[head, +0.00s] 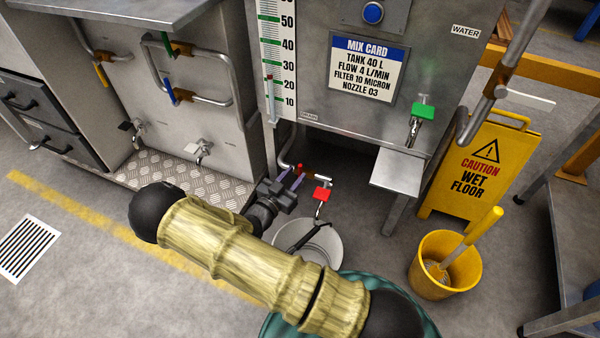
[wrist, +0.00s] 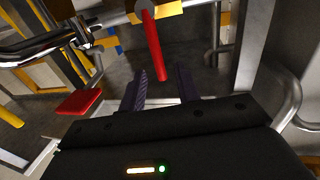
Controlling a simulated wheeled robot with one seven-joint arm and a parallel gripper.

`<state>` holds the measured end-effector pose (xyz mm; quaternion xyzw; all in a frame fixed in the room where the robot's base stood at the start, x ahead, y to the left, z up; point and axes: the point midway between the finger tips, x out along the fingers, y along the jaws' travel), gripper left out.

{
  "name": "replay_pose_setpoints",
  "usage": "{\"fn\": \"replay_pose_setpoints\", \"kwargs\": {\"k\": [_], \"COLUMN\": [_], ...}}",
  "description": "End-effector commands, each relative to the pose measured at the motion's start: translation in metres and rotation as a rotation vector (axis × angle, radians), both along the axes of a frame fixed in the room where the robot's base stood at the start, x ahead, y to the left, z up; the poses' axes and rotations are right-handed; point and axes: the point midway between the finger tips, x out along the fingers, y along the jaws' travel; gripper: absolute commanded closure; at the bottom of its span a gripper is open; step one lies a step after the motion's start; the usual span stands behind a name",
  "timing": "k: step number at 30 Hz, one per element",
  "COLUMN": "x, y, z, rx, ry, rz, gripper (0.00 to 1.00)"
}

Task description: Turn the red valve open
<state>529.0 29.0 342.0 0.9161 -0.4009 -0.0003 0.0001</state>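The red valve is a long red lever (wrist: 154,48) on a metal pipe with a brass body. In the wrist view it hangs down at a slant, its lower end just ahead of the gap between my fingertips. In the head view only a small part of the red lever (head: 299,169) shows, under the tank beside my fingers. My gripper (head: 291,177) is open, its two dark purple fingers apart in the wrist view (wrist: 162,80). Nothing is between them that I can see; I cannot tell whether either finger touches the lever.
A tap with a square red handle (head: 322,193) is just right of my gripper, above a white bucket (head: 322,240). The tank (head: 420,70) overhangs the valve. A small metal shelf (head: 396,172), a yellow bucket (head: 436,285) and a wet floor sign (head: 474,165) stand to the right.

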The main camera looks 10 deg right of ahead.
Motion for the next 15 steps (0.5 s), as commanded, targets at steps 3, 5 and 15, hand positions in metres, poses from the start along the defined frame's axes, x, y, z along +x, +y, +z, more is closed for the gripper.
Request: {"fn": "replay_pose_setpoints", "kwargs": {"k": [3, 5, 15], "x": [0.013, 0.018, 0.026], "y": [-0.015, -0.020, -0.028], "z": [-0.003, -0.002, 0.000], "rx": [0.000, 0.000, 0.000], "ry": [-0.001, -0.001, 0.000], "rz": [-0.002, -0.002, 0.001], "gripper": [0.68, 0.68, 0.68]}}
